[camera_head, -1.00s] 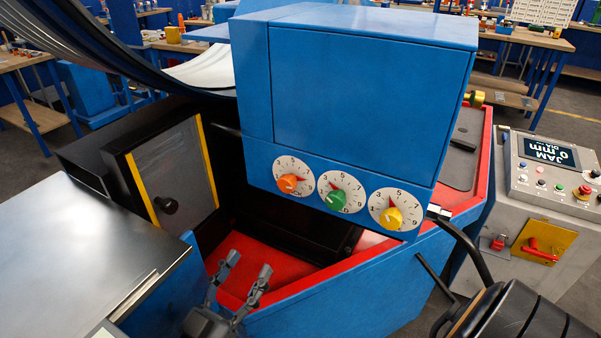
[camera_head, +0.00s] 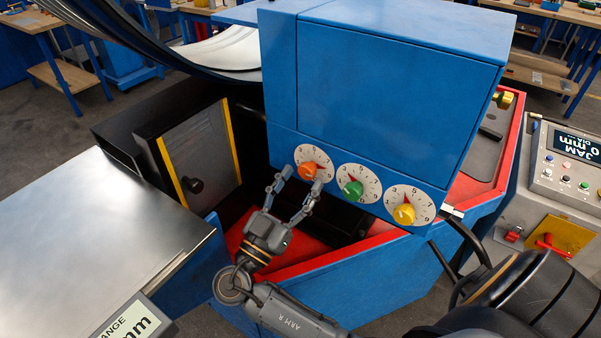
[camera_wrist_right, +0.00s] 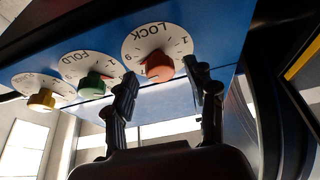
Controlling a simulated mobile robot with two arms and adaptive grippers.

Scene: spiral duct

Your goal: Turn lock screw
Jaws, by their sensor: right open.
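The lock screw is the orange-red knob (camera_head: 307,170) on a white numbered dial, leftmost of three on the blue machine front. In the right wrist view its dial reads LOCK and the knob (camera_wrist_right: 158,66) shows between and beyond the fingertips. My right gripper (camera_head: 300,178) is open, its fingers spread just in front of the lock knob. In the wrist view the fingertips (camera_wrist_right: 160,78) lie on either side of the knob; contact is not clear. The knob's pointer is hard to read. My left gripper is not in view.
A green knob (camera_head: 352,188) and a yellow knob (camera_head: 404,213) sit on dials to the right. A black-framed door (camera_head: 197,150) stands left of the dials. A metal-topped table (camera_head: 90,235) is at left, and a grey control console (camera_head: 560,190) at right.

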